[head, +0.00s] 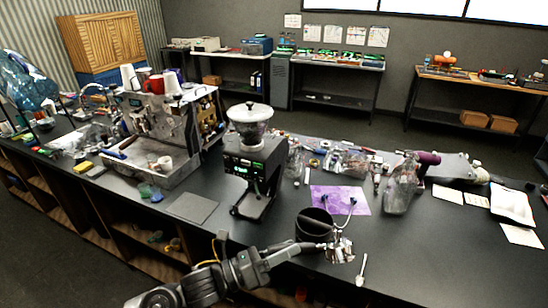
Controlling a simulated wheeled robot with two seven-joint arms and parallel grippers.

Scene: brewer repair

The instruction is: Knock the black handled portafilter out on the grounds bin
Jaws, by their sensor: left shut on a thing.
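The grounds bin (312,223) is a black open cylinder standing near the front edge of the dark counter. My left gripper (298,248) comes in from the lower left, in front of the bin. It is shut on the dark handle of the portafilter (339,249). The portafilter's shiny metal head is to the right of the gripper, at the bin's front right side. I cannot tell whether the head touches the bin or which way its basket faces. My right gripper is not in view.
A black grinder (252,160) stands behind and left of the bin. A purple mat (340,199) lies behind it, and a small light spoon-like tool (361,270) lies to the right. The espresso machine (160,130) stands at left. The counter at front right is clear.

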